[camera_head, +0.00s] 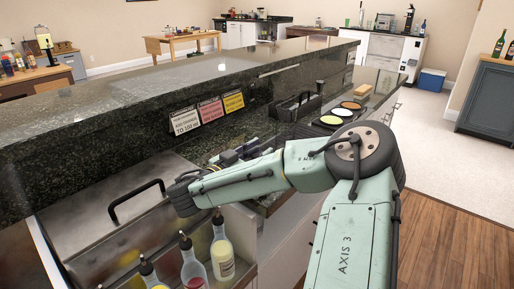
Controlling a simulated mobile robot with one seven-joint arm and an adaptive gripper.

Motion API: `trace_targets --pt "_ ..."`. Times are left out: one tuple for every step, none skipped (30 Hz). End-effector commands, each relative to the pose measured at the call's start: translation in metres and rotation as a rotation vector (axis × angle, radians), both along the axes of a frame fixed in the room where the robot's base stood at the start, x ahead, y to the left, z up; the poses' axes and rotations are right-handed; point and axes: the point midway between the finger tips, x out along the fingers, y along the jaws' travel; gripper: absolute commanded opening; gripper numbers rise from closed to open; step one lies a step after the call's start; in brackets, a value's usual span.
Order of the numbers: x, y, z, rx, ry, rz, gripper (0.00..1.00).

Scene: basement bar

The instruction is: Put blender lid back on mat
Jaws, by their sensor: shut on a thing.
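My arm reaches left across the bar's work counter. My gripper (236,155), small and dark behind the forearm, is low over the counter in front of the sign cards. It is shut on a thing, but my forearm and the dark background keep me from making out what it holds. I cannot pick out a blender lid by its shape. I cannot pick out the mat for certain either; part of the counter under and behind my forearm is hidden.
Squeeze bottles (222,252) stand in a front rail, left of my arm. A steel bin lid with a black handle (136,201) lies at left. Sign cards (210,110) lean on the raised granite bar (120,130). A black caddy (297,107) and round containers (342,112) stand beyond.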

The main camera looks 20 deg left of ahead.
Motion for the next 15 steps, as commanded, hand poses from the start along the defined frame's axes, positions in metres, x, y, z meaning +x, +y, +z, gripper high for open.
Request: trace_targets --pt "0.0001 0.0001 0.0001 0.0 0.0 0.0 0.0" --pt "0.0002 0.0 0.0001 0.001 0.0 0.0 0.0" --pt "0.0003 0.0001 0.0001 0.001 0.0 0.0 0.0" --pt "0.0003 0.0001 -0.0002 0.001 0.0 0.0 0.0" --pt "0.0004 0.0001 -0.0011 0.001 0.0 0.0 0.0" --pt "0.0004 0.0001 -0.0024 0.001 0.0 0.0 0.0" --pt "0.0003 0.0002 -0.0033 0.001 0.001 0.0 0.0" --pt "0.0003 0.0002 -0.0039 0.002 0.0 0.0 0.0" --pt "0.0003 0.0003 -0.0045 0.002 -0.001 0.0 0.0" --pt "0.0003 0.0003 -0.0049 0.002 -0.001 0.001 0.0" --pt "0.0003 0.0002 -0.0055 0.002 -0.001 0.0 0.0" --pt "0.0004 0.0002 -0.0061 0.002 -0.001 0.0 0.0" --pt "0.0004 0.0001 -0.0066 0.001 0.0 0.0 0.0" --pt "0.0004 0.0 -0.0072 0.001 0.001 0.0 0.0" --pt "0.0005 0.0 -0.0078 0.0 0.001 0.0 0.0"
